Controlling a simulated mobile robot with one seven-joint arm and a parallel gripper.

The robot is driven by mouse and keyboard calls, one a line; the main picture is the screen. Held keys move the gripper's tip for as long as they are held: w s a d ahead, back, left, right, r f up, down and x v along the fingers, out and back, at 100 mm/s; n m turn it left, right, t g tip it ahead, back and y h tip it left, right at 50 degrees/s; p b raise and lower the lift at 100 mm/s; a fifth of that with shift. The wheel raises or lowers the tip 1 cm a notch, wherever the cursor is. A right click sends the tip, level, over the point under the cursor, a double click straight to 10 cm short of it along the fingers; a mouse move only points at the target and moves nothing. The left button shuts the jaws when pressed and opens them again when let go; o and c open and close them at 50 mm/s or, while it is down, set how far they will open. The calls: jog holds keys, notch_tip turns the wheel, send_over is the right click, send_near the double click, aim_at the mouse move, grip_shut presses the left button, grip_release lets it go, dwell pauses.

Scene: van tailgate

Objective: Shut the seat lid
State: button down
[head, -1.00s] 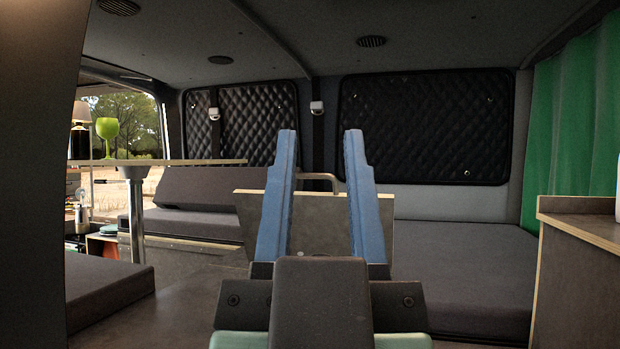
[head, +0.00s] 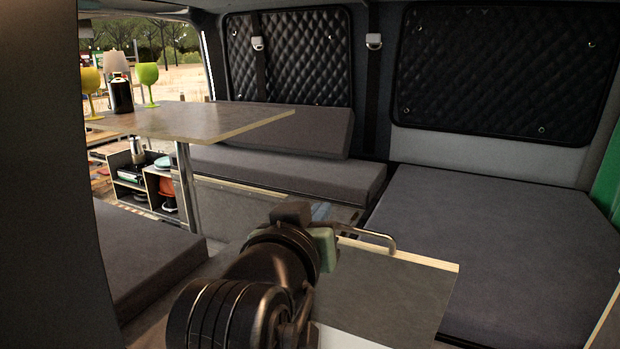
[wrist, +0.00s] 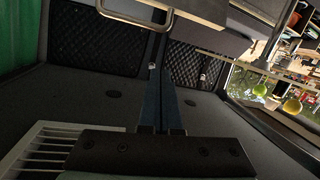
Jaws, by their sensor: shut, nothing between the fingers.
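I take the panel with a pale wood edge and a metal handle as the seat lid (head: 400,290). It is in the lower middle of the head view and looks raised; I cannot tell its exact tilt. Its handle (head: 378,236) stands out at the far top edge, and also shows at the top of the wrist view (wrist: 137,18). My gripper (head: 321,211) is beside the lid's upper left corner, left of the handle, partly hidden behind my wrist. In the wrist view its blue fingers (wrist: 160,75) are together and empty, apart from the handle.
A table (head: 190,120) with goblets and a lamp stands at the left on a metal leg. A cushioned bench (head: 290,170) with a leaning cushion (head: 280,128) is behind it. A wide flat cushion (head: 500,260) fills the right. Air above that cushion is clear.

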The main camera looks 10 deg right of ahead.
jog(key=p+x, duration=0.5)
jog(key=x, duration=0.5)
jog(key=shift+a, duration=0.1)
jog(key=shift+s+a+f+p, duration=0.15)
jog(key=shift+s+f+p, duration=0.25)
jog(key=shift+s, duration=0.2)
jog(key=shift+s+a+f+p, duration=0.15)
jog(key=shift+s+f+p, duration=0.15)
jog(key=shift+s+f, duration=0.3)
jog(key=shift+s+a+f, duration=0.1)
jog(key=shift+s+f, duration=0.25)
